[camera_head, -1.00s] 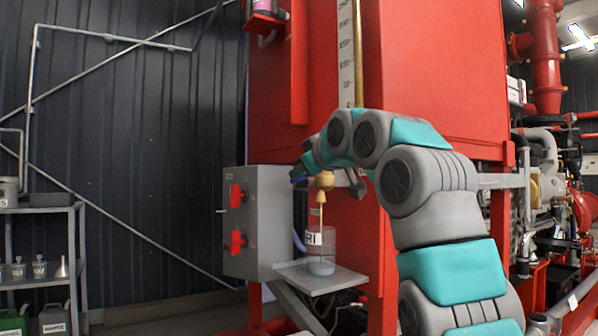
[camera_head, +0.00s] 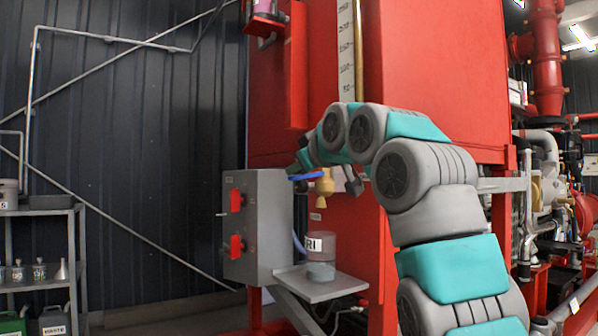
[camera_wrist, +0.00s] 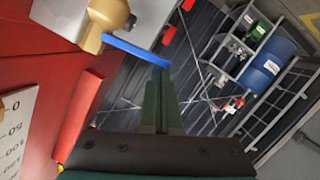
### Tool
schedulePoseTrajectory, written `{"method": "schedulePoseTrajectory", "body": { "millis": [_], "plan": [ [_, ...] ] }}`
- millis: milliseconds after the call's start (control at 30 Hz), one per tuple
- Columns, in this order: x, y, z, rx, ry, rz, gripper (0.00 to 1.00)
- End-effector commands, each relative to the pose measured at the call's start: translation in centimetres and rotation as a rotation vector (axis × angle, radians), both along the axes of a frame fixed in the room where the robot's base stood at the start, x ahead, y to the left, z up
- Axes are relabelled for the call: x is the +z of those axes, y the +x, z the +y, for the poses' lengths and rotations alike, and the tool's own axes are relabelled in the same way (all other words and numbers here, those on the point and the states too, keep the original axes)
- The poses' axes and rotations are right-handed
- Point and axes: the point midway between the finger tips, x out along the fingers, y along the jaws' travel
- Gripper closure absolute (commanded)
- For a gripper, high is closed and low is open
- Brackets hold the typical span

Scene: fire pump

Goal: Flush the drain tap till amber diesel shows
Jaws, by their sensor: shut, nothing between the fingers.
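The brass drain tap (camera_head: 325,184) sticks out of the red tank above a small grey shelf (camera_head: 318,290). Its blue lever (camera_head: 305,176) points left, crosswise to the spout; in the wrist view the blue lever (camera_wrist: 137,50) runs from the brass body (camera_wrist: 104,24). No stream shows under the spout. A clear jar (camera_head: 321,247), its label partly readable as "RI", stands on the shelf below, with pale grey-blue liquid at its bottom. My gripper (camera_wrist: 162,80) is shut and empty, its tips close to the lever's free end; contact cannot be told.
A grey box (camera_head: 258,222) with red switches stands left of the tap. A tall gauge (camera_head: 346,50) is on the red tank (camera_head: 430,70). Shelves (camera_head: 40,213) with small jars stand far left. Pump pipework fills the right side.

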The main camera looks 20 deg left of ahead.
Motion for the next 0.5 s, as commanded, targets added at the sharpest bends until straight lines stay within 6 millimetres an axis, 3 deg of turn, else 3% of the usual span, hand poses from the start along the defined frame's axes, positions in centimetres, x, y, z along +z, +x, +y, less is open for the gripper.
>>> {"method": "schedulePoseTrajectory", "body": {
  "millis": [133,200,500],
  "plan": [
    [2.7,-1.3,0.5,0.0,0.0,-0.002,1.0],
    [2.1,-2.0,-0.3,-0.001,0.001,-0.003,1.0],
    [3.4,-6.1,-4.2,-0.001,0.002,-0.002,1.0]
  ]
}}
